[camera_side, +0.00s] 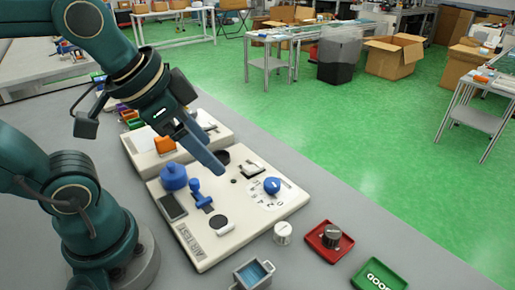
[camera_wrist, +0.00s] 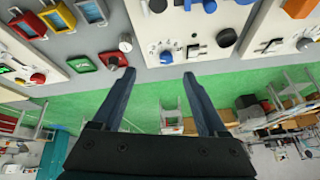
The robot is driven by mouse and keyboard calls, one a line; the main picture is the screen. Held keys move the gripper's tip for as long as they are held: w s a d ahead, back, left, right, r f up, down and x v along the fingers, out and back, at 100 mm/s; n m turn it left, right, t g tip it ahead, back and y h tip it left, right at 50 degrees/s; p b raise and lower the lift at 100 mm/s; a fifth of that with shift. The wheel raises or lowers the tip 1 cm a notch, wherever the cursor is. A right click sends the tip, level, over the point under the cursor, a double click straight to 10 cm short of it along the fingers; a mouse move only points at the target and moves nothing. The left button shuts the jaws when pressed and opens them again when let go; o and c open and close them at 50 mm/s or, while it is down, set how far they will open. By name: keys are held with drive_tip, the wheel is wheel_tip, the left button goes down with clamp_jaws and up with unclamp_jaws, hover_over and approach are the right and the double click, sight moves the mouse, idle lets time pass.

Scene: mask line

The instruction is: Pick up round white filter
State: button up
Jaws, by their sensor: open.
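The round white filter (camera_side: 283,233) stands on the grey table, between the test board and the red tray. It also shows in the wrist view (camera_wrist: 125,43), up and left of the fingertips, near the board's edge. My gripper (camera_side: 214,163) is above the test board, well apart from the filter, which lies lower and to the right in the side view. In the wrist view my gripper's two fingers (camera_wrist: 159,77) are spread with nothing between them.
The cream AIR TEST board (camera_side: 236,237) carries a blue dial (camera_side: 272,186), a blue round cap (camera_side: 173,177) and a blue lever. A red tray (camera_side: 318,250) holds a dark round filter. A green GOOD tray (camera_side: 380,275) and a grey bin (camera_side: 252,275) stand near the front.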

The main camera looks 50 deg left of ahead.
drive_tip(key=w+d+m+g, duration=0.1)
drive_tip(key=w+d+m, duration=0.1)
drive_tip(key=w+m, duration=0.25)
drive_tip(key=m+g, duration=0.4)
drive_tip(key=g, duration=0.1)
hover_over(283, 228)
wheel_tip(283, 228, down, 12)
drive_tip(key=shift+r, duration=0.2)
drive_tip(key=shift+f, duration=2.35)
clamp_jaws()
drive_tip(key=shift+r, duration=0.1)
